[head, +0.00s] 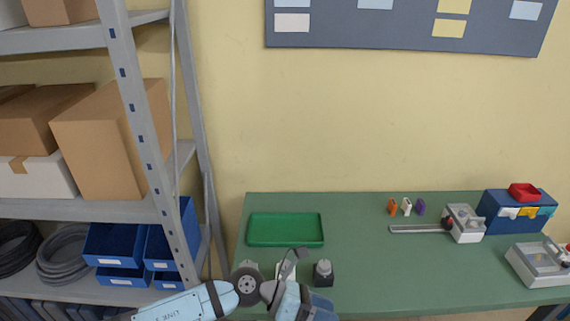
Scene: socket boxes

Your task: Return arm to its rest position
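My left arm (185,306), pale blue, comes in along the bottom edge from the left. Its dark round joint (248,284) and wrist part (290,301) are over the front edge of the table. A thin grey bracket with a cable rises from the wrist part. No fingers of my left gripper can be made out; they are hidden or below the frame. My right arm and gripper are not in view. Behind the wrist on the table are a dark grey block with a round top (323,272) and small pale items, partly hidden by my arm.
The green table (360,250) carries a green tray (285,230), small coloured pieces (406,207), a grey device with a rail (463,222), a blue box (517,214) and another grey device (540,265). A metal shelf (130,80) stands left. The table's middle is clear.

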